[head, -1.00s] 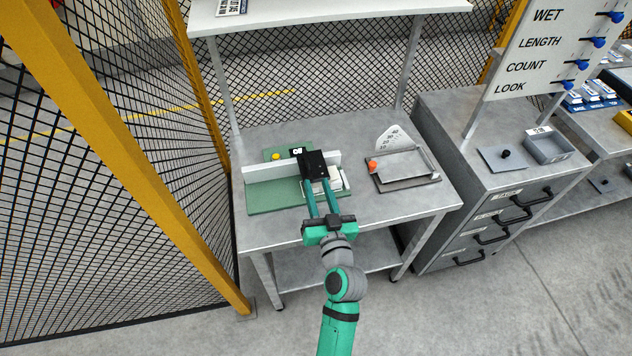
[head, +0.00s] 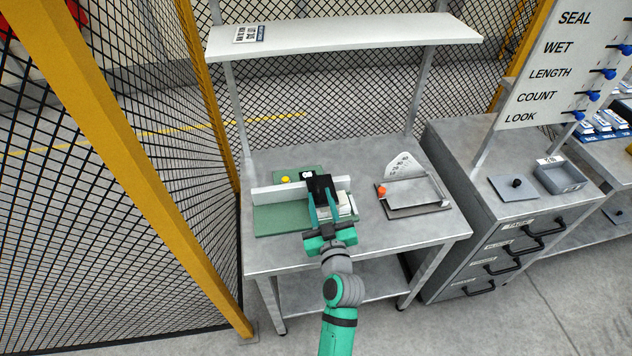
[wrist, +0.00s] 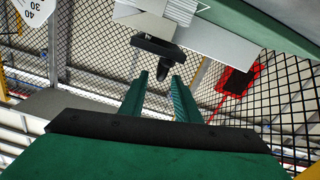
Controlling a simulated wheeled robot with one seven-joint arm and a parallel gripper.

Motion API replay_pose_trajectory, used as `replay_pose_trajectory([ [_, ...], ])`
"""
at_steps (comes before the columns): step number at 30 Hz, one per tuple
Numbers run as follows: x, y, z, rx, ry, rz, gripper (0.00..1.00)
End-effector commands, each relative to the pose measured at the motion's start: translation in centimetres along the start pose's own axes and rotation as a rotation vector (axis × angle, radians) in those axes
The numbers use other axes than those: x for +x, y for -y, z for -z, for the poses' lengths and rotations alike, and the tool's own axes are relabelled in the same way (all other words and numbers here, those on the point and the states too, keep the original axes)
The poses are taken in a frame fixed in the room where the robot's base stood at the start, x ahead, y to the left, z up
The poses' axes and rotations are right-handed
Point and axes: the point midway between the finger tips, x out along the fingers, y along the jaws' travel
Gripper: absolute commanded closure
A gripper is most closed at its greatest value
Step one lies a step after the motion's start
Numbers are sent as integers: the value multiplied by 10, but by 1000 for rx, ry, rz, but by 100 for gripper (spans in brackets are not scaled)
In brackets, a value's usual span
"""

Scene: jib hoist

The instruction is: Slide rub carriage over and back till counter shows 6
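The rub fixture is a green base (head: 275,221) on the bench, with a pale rail (head: 277,192) across it. A black carriage (head: 320,186) sits right of the rail's middle. The counter (head: 307,175) is a small dark display behind the rail; its digits are too small to read. My gripper (head: 321,207) reaches the carriage from the front. In the wrist view, its two green fingers (wrist: 161,80) stand apart, with a dark knob (wrist: 166,68) under a black plate (wrist: 158,47) between or just beyond their tips. A gap shows left of the knob; contact is unclear.
A yellow button (head: 285,179) is beside the counter. A white block (head: 346,206) lies right of my fingers. A grey tray device (head: 415,194) with an orange knob stands further right. A shelf (head: 345,35) overhangs the bench back; mesh fence (head: 150,150) stands left.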

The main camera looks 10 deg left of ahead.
Motion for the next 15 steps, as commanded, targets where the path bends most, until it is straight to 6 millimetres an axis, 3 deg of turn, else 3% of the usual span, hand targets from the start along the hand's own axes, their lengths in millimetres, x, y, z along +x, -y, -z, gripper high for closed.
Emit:
replay_pose_trajectory([
  [6,39,0,1,0,-1,1,71],
  [15,68,1,0,0,0,1,71],
])
